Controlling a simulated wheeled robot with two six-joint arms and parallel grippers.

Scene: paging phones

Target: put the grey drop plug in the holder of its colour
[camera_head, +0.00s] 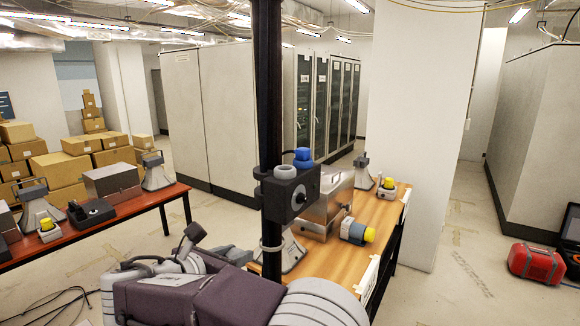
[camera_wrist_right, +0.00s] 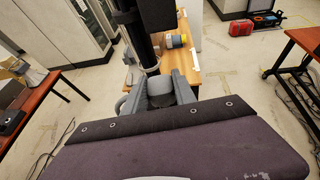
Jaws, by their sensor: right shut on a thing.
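The grey drop plug (camera_wrist_right: 161,88) shows in the right wrist view between the two grey fingers of my right gripper (camera_wrist_right: 160,84), which is shut on it. In the head view my right gripper (camera_head: 208,248) is low, left of the dark pole (camera_head: 269,90); the plug is hard to make out there. A black box (camera_head: 292,198) on the pole carries a grey ring-shaped holder (camera_head: 285,172) on top, beside a blue rounded piece (camera_head: 303,157). The gripper is lower than the box and apart from it. My left gripper is not in view.
A wooden table (camera_head: 375,215) behind the pole bears a metal box (camera_head: 325,205) and a yellow-ended drum (camera_head: 357,231). A red-brown table (camera_head: 150,196) stands at left. A red case (camera_head: 537,262) lies on the floor at right.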

